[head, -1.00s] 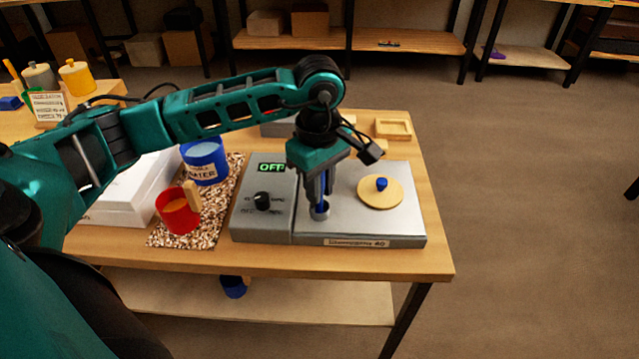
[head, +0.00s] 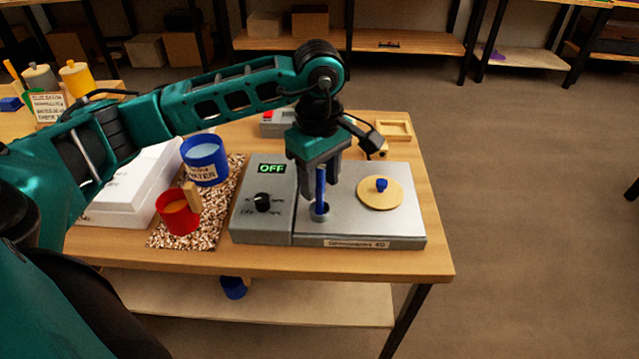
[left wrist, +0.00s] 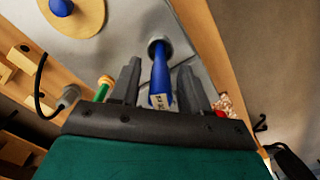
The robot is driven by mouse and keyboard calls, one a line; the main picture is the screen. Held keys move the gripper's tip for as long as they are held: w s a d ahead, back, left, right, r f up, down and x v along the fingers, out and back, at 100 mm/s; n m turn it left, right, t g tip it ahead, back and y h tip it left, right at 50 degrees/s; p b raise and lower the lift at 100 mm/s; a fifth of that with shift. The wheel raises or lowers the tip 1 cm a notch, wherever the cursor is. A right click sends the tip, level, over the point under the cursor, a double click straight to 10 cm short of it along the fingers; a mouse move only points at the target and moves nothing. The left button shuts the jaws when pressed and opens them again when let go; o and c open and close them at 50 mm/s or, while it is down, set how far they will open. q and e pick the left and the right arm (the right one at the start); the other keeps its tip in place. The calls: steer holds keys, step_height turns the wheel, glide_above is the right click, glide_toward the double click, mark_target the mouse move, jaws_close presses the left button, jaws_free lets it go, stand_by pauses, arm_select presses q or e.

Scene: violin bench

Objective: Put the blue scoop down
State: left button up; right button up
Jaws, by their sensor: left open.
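The blue scoop (head: 320,186) stands nearly upright in a small round grey holder (head: 319,213) on the grey machine (head: 355,225); its lower end is hidden inside the holder. My left gripper (head: 320,176) is open just above the holder, with its fingers on either side of the scoop's handle. In the left wrist view the blue scoop (left wrist: 160,78) shows between the spread fingers of the left gripper (left wrist: 160,72), with a gap on each side. The grey holder (left wrist: 159,45) is ahead of the fingertips there. My right gripper is not in view.
A round wooden lid (head: 380,199) with a blue knob lies on the machine, right of the holder. The machine's display (head: 271,168) reads OFF. A red cup (head: 178,213) and a blue water pot (head: 205,165) stand on a speckled mat (head: 218,220) to the left.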

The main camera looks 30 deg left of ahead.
arm_select(q)
step_height(320, 180, up, 10)
stand_by(0.3)
steer(key=shift+s, duration=0.1)
stand_by(0.4)
